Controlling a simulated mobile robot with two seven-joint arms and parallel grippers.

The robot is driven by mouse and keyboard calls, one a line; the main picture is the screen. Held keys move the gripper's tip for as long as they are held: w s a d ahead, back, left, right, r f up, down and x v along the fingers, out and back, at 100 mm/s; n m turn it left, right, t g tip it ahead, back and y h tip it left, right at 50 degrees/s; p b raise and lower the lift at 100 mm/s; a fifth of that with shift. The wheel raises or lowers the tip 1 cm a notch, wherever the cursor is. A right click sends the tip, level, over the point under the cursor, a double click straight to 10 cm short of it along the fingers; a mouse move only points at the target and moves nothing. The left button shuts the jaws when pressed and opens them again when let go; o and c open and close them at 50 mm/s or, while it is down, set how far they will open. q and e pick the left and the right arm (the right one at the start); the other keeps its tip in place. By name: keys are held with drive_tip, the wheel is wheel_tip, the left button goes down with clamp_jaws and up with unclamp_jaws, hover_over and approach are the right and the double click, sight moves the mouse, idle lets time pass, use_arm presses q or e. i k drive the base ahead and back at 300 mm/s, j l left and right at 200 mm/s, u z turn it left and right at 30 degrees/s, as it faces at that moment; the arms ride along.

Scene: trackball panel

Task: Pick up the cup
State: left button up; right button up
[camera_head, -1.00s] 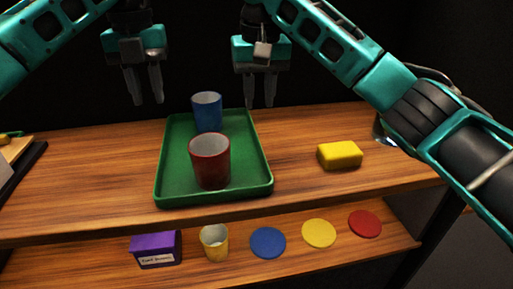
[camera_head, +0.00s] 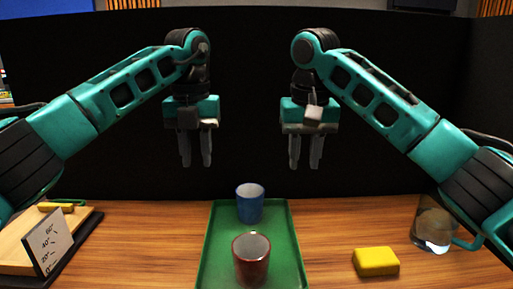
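A blue cup (camera_head: 250,204) stands upright toward the back of a green tray (camera_head: 287,235). A dark red cup (camera_head: 251,262) stands upright nearer the front of the same tray. My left gripper (camera_head: 197,164) hangs fingers down, above and to the left of the blue cup, with a small gap between its fingers and nothing held. My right gripper (camera_head: 306,165) hangs fingers down, above and to the right of the blue cup, also slightly apart and empty. Neither gripper touches a cup. The yellow cup on the lower shelf is out of the view now.
A yellow block (camera_head: 376,262) lies right of the tray on the wooden table (camera_head: 150,240). A glass mug (camera_head: 433,230) stands at the far right. A black panel (camera_head: 252,90) stands behind.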

sight(251, 251)
drive_tip(key=k, duration=1)
